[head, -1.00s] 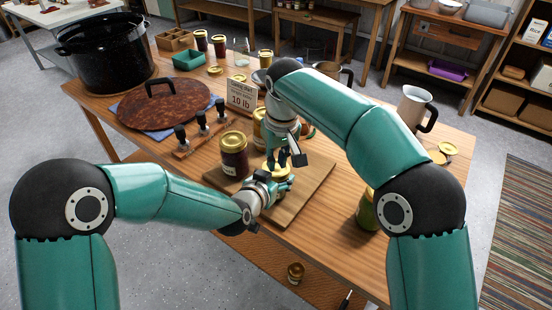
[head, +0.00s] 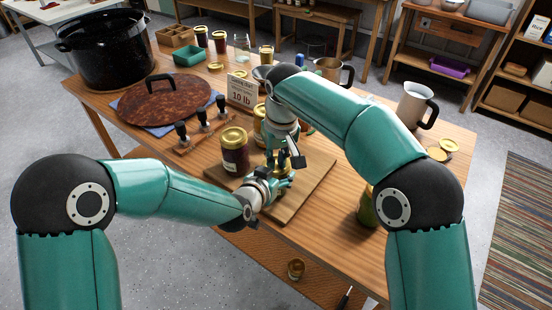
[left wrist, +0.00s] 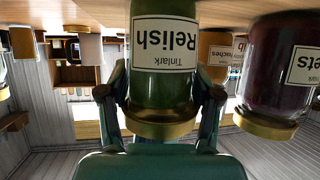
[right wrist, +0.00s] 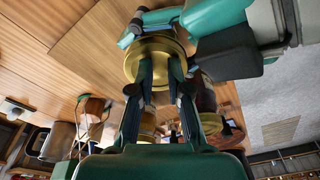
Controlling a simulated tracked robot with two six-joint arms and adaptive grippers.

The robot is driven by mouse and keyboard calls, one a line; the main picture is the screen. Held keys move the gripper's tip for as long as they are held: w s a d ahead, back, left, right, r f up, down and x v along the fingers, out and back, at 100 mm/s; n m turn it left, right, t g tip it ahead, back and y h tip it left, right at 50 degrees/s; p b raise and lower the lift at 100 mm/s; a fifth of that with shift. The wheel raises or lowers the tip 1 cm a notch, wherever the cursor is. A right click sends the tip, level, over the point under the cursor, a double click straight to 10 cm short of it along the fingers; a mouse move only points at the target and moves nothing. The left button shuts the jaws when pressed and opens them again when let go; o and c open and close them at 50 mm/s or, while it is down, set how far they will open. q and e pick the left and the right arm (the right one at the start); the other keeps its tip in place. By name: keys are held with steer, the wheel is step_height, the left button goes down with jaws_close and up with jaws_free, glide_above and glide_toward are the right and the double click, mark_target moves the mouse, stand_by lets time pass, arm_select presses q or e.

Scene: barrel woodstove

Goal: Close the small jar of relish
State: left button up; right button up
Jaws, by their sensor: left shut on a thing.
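The small relish jar (left wrist: 165,85) appears upside down in the left wrist view, with green contents and a white label. A gold lid (left wrist: 160,127) sits on its mouth; how tightly is not clear. My left gripper (head: 272,188) is shut around the jar's sides, low over the cutting board. In the right wrist view, the jar's gold lid (right wrist: 158,46) is beyond the tips of my right gripper (right wrist: 161,66). Its fingers are apart, over the lid, with nothing visibly held. In the head view my right gripper (head: 284,160) comes down from above and hides much of the jar.
A dark jar (head: 235,155) stands on the cutting board (head: 306,190) beside my left gripper, with another gold-lidded jar (head: 260,123) behind. A green jar (head: 366,207) stands at the right table edge.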

mark_target(278, 169)
arm_select(q)
steer(key=shift+r, duration=0.1)
arm_select(e)
steer(key=shift+s+d+r, duration=0.1)
steer(key=shift+s+r, duration=0.05)
steer(key=shift+r, duration=0.85)
steer(key=shift+s+d+r, duration=0.1)
steer(key=shift+r, duration=0.85)
arm_select(q)
steer(key=o, duration=1.8)
steer(key=shift+c, duration=0.2)
steer(key=v, duration=1.1)
steer(key=shift+s+a, duration=0.15)
steer(key=shift+s, duration=0.2)
steer(key=shift+r, duration=0.1)
